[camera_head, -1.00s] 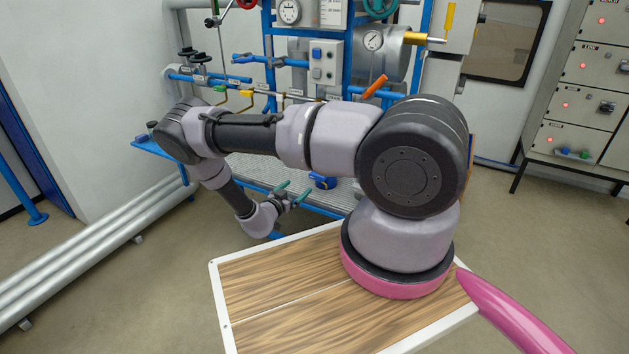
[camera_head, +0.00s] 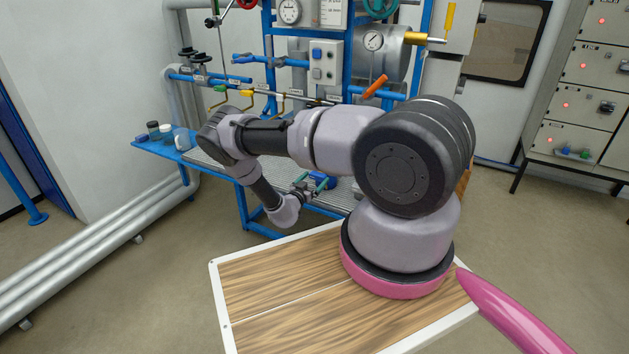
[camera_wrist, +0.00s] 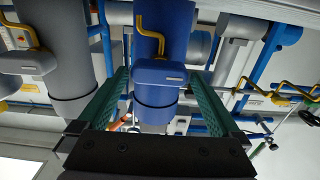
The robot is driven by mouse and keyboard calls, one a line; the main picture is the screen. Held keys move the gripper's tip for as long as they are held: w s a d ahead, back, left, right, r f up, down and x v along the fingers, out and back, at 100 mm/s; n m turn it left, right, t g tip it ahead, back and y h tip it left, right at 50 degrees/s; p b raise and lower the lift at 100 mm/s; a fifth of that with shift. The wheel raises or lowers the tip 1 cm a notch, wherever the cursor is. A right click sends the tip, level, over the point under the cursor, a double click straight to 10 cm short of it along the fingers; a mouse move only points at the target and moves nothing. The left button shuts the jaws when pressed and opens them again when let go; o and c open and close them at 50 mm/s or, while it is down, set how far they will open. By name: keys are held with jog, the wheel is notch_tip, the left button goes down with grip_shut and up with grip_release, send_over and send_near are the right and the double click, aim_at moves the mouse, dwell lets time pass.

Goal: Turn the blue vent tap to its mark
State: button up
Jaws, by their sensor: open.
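In the wrist view a blue cylindrical body (camera_wrist: 157,95) with a yellow bent handle (camera_wrist: 148,35) stands between the two green fingers of my gripper (camera_wrist: 158,78). I take it for the vent tap, but cannot be sure; no mark can be made out. The fingers are open, one on each side of it in the picture. Contact or depth cannot be told. In the head view my gripper (camera_head: 314,182) is low over the front of the bench, beside a small blue thing (camera_head: 331,183) that it partly hides.
The blue-framed pipe rig (camera_head: 268,60) rises behind the bench (camera_head: 215,157) in the head view. Several jars (camera_head: 166,133) stand at the bench's left end. A switch cabinet (camera_head: 590,90) is at the right.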

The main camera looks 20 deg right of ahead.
jog(key=c, duration=1.1)
jog(key=shift+n, duration=0.4)
jog(key=n, duration=0.8)
jog(key=shift+w, duration=0.1)
jog(key=n, duration=0.5)
jog(key=shift+f, duration=0.1)
jog(key=shift+n, duration=2)
